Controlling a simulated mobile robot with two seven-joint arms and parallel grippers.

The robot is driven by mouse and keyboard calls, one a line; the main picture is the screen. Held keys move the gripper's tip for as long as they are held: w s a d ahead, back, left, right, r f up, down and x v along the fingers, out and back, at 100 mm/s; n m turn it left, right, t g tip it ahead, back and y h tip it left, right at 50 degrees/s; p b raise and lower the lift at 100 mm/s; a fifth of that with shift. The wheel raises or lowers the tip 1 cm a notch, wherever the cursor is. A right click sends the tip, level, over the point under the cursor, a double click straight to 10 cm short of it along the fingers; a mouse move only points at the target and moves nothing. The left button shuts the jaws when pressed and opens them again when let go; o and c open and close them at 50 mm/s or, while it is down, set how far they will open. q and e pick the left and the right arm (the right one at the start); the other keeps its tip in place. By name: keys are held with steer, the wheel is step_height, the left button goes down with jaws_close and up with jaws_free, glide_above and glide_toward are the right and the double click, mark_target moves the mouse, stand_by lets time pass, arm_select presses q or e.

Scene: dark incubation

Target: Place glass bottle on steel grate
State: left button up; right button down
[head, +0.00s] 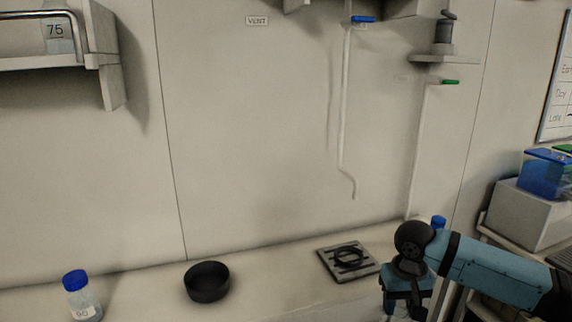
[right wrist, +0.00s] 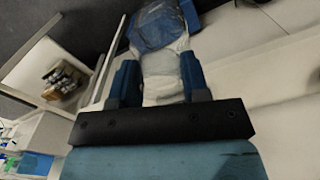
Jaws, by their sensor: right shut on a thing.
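My right gripper (head: 406,300) is low at the right of the head view, to the right of the steel grate. In the right wrist view my right gripper (right wrist: 158,78) is shut on a clear glass bottle (right wrist: 165,72) with a blue cap (right wrist: 158,24). My own wrist hides most of the held bottle in the head view. The steel grate (head: 327,260) lies flat on the bench, a dark square with a black ring on it; nothing stands on it. My left gripper is in neither view.
A black round bowl (head: 207,283) and another blue-capped bottle (head: 83,297) stand on the bench at left. A blue cap (head: 438,221) shows behind my right arm. A thin pipe (head: 346,120) hangs above the grate. The bench between bowl and grate is clear.

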step_height(320, 180, up, 4)
steer(key=shift+p, duration=1.05)
steer(key=shift+r+p, duration=0.2)
steer(key=shift+p, duration=0.1)
steer(key=shift+s+f, duration=0.1)
steer(key=shift+s, duration=0.25)
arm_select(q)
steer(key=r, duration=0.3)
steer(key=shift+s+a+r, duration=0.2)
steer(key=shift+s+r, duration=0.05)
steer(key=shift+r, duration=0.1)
arm_select(e)
steer(key=s+f, duration=0.3)
steer(key=s, duration=0.6)
steer(key=shift+s+f, duration=0.3)
steer(key=shift+a, duration=0.15)
